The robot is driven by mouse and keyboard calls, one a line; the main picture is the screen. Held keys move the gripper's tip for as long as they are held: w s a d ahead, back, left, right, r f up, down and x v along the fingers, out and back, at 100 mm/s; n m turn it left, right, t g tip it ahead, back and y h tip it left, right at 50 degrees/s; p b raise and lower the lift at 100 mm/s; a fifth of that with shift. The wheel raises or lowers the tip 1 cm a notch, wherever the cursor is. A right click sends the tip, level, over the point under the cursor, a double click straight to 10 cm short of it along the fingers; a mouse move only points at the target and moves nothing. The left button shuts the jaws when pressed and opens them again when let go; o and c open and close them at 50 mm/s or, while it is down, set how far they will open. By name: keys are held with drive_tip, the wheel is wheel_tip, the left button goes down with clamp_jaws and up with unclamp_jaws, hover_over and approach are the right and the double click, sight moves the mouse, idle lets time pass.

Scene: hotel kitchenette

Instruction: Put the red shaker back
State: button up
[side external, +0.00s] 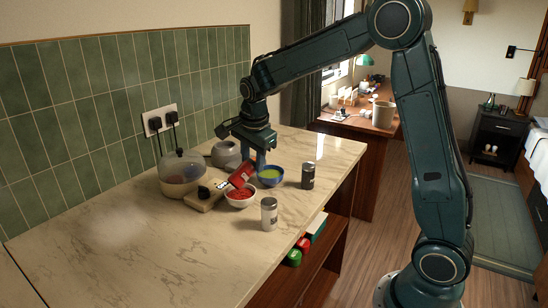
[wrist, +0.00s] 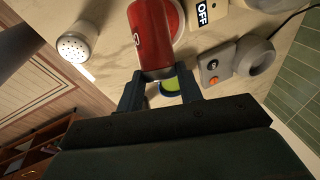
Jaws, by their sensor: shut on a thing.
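The red shaker (side external: 242,174) is held tilted in my gripper (side external: 258,164), its far end low toward the left. It hangs over or against a white bowl with red contents (side external: 240,201); I cannot tell if they touch. In the wrist view, my gripper (wrist: 160,73) has its two fingers on either side of the red shaker (wrist: 154,35) near its end. The shaker hides part of the white bowl there.
A blue bowl with green contents (side external: 270,182) is close right of the gripper. A pale shaker (side external: 269,215) and a dark shaker (side external: 308,178) stand near the counter's front edge. A glass-lidded pot (side external: 182,173) and a beige switch box (side external: 203,200) are left. The counter's left foreground is clear.

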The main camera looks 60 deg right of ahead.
drive_tip(key=s+d+r+n+h, duration=0.2)
drive_tip(key=s+r+h, duration=0.2)
drive_tip(key=r+h, duration=0.1)
drive_tip(key=s+d+r+n+t+h, duration=0.1)
drive_tip(key=s+d+r+n+h, duration=0.1)
drive_tip(key=s+r+h, duration=0.3)
wheel_tip(320, 180, up, 4)
drive_tip(key=shift+f+n+h, duration=0.2)
drive_tip(key=shift+n+h, duration=0.2)
drive_tip(key=shift+h, duration=0.2)
drive_tip(key=shift+f, duration=0.1)
wheel_tip(320, 180, down, 16)
idle(0.3)
drive_tip(key=shift+f, duration=0.15)
drive_tip(key=shift+f, duration=1.8)
